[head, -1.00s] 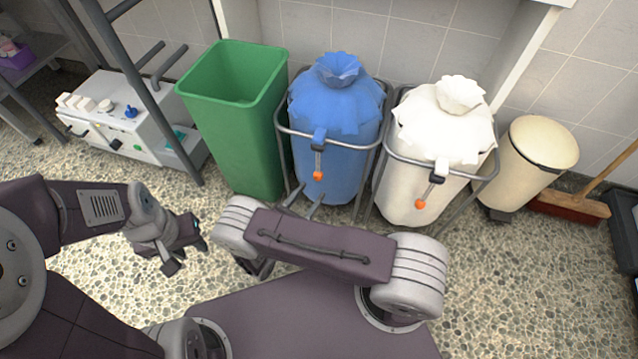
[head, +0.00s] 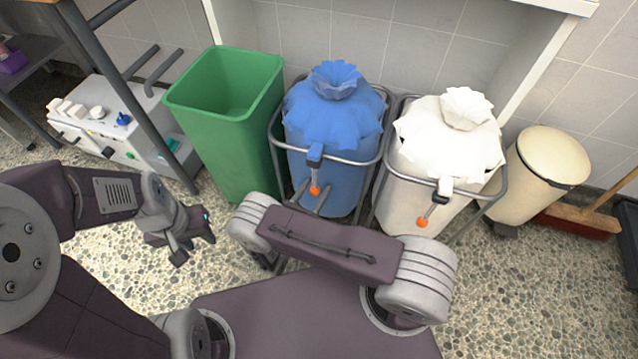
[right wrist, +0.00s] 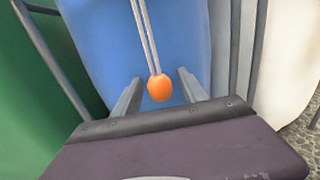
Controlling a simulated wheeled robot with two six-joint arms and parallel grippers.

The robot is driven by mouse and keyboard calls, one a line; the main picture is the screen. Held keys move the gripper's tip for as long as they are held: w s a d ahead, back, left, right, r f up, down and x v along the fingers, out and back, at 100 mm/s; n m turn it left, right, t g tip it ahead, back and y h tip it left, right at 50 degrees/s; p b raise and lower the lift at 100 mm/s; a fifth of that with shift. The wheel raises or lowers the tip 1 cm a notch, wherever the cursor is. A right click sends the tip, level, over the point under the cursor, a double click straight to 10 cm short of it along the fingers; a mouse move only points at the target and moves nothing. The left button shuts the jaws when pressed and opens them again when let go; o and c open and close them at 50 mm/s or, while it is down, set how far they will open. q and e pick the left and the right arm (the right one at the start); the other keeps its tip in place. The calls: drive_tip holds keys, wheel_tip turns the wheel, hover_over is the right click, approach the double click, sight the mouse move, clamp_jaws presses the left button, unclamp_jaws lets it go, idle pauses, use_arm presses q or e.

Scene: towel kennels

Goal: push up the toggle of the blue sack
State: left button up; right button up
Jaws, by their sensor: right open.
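The blue sack (head: 335,120) hangs in a grey metal frame, its top gathered. In the right wrist view the toggle (right wrist: 159,88) is near the middle, in front of the blue sack (right wrist: 95,45). My right gripper (head: 312,198) is open, with its fingers on either side of the toggle (right wrist: 159,78); I cannot tell whether they touch it. My left gripper (head: 185,248) is away to the left over the floor; its jaw opening is unclear.
A green bin (head: 225,120) stands left of the blue sack. A white sack (head: 440,140) in its own frame, with a similar orange toggle (head: 422,222), stands right. Beyond are a cream pedal bin (head: 545,165) and a broom (head: 585,220). The pebbled floor in front is clear.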

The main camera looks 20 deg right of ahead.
clamp_jaws()
drive_tip(key=shift+s+f, duration=0.1)
drive_tip(key=shift+f, duration=0.05)
idle(1.2)
